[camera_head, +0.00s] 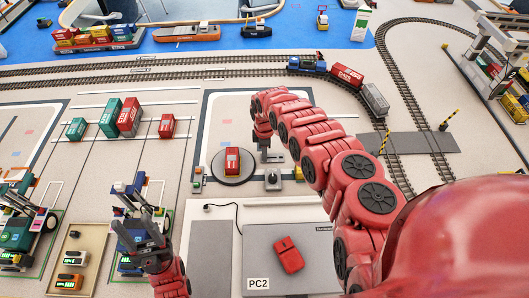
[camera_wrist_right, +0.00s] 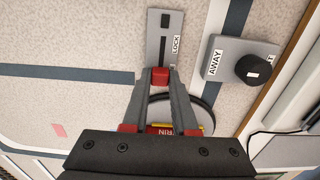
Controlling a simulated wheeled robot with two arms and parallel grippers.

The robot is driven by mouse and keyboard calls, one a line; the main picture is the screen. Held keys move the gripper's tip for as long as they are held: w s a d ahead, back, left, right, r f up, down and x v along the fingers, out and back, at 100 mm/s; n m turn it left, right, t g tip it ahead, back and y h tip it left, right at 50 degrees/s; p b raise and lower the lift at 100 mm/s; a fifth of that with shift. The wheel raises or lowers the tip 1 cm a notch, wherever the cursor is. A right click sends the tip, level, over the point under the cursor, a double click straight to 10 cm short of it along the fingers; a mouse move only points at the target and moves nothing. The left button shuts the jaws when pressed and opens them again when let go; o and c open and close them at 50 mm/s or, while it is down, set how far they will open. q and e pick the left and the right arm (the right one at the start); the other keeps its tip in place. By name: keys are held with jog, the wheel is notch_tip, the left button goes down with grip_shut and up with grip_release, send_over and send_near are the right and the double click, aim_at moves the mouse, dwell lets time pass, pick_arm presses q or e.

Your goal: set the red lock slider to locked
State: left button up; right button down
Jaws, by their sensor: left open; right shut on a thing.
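The red lock slider (camera_wrist_right: 160,77) shows in the right wrist view between the two fingertips of my right gripper (camera_wrist_right: 161,84), which is shut on it. The slider sits at the lower end of a grey plate (camera_wrist_right: 158,57) with a dark slot and the word LOCK beside it. The slot runs upward from the slider in this view. In the head view my right gripper (camera_head: 267,157) reaches down beside the round turntable; the slider is too small or hidden to tell there. My left gripper (camera_head: 145,240) is open and empty at the lower left.
A black dial (camera_wrist_right: 253,69) marked AWAY is right of the slider plate in the wrist view. A turntable (camera_head: 246,170) carrying a red container (camera_head: 232,161) stands left of my right gripper. A grey PC2 board (camera_head: 259,262) with a red piece (camera_head: 289,254) lies in front.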

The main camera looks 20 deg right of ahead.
aim_at(276, 157)
jog(key=shift+d, duration=0.1)
jog(key=d, duration=0.1)
jog(key=s+d+p, duration=0.1)
jog(key=d, duration=0.1)
jog(key=shift+d+r, duration=0.1)
jog(key=shift+d, duration=0.1)
jog(key=shift+s+d, duration=0.15)
jog(key=shift+d, duration=0.2)
jog(key=c, duration=1.1)
grip_release()
jog(key=o, duration=0.4)
